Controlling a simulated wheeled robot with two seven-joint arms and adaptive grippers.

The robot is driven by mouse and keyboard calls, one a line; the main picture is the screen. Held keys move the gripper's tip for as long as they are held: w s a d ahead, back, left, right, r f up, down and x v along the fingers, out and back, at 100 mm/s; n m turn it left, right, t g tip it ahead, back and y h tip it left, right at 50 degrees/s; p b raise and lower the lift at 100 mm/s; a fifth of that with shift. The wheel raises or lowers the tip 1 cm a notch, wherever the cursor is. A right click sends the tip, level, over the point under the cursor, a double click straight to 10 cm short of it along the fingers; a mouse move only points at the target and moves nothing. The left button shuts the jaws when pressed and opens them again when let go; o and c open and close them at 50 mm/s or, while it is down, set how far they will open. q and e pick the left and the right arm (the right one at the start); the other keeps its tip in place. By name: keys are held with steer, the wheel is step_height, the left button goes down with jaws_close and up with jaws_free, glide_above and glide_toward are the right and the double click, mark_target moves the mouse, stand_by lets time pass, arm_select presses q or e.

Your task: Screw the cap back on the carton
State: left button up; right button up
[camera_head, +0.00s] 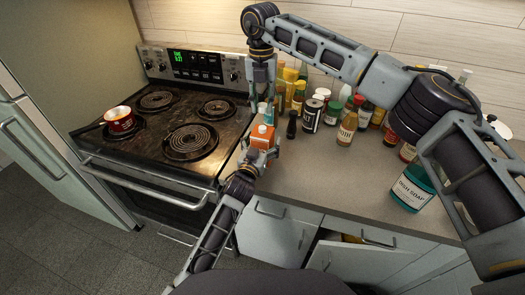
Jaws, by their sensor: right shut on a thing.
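The orange carton (262,137) with a pale top stands upright at the counter's left end, beside the stove. My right gripper (264,103) points straight down just above the carton. It is shut on a small teal piece, which looks like the cap (263,108); a small gap seems to separate it from the carton's top. My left gripper (246,168) reaches up from below to the front of the carton. Its fingertips are at the carton's lower part, and I cannot tell if they grip it.
Several bottles and jars crowd the counter behind and right of the carton, including a dark jar (311,116) and a green dish soap bottle (412,188). The front middle of the counter (320,175) is clear.

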mark_target(263, 128)
arm_select(q)
steer(key=shift+w, duration=0.1)
steer(key=shift+c, duration=0.4)
steer(key=c, duration=1.5)
arm_select(e)
steer(key=shift+f, duration=2.45)
